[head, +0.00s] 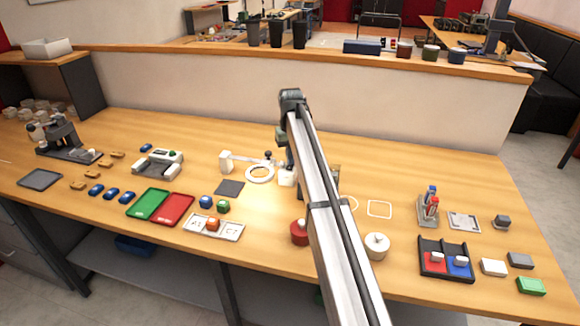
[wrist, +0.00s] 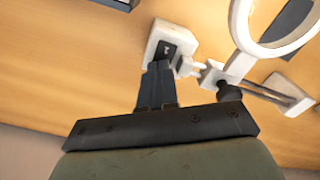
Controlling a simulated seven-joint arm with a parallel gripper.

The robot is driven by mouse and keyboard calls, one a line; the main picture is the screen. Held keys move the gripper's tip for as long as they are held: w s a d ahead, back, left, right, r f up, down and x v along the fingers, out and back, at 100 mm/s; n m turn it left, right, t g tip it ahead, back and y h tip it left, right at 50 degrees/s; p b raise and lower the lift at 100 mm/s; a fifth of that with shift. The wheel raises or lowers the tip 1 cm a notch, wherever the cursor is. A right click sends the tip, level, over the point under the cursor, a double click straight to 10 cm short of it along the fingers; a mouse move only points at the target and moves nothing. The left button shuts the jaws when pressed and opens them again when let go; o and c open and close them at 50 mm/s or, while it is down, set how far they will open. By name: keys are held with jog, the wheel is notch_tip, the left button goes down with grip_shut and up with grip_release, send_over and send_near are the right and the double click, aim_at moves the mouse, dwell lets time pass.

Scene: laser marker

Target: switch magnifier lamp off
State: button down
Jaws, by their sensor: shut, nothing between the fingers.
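The magnifier lamp (head: 260,174) stands on the table left of my arm, with a white ring head, a jointed arm and a white base (head: 226,161). In the wrist view its ring (wrist: 275,35) is at the upper right. A white switch box (wrist: 166,40) with a dark rocker lies beside the lamp, and shows in the head view (head: 287,179) partly behind my arm. My gripper (wrist: 159,66) is shut and empty, its tips at the lower edge of the rocker. I cannot tell whether they touch it. Whether the ring is lit is unclear.
A dark square pad (head: 229,187) lies in front of the lamp. A grey-white device (head: 158,163) stands to its left. A red knobbed item (head: 300,232) and a white round pot (head: 376,246) stand near my arm. The table behind the lamp is mostly clear.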

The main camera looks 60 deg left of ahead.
jog(key=shift+f, duration=0.15)
jog(key=shift+r, duration=3.5)
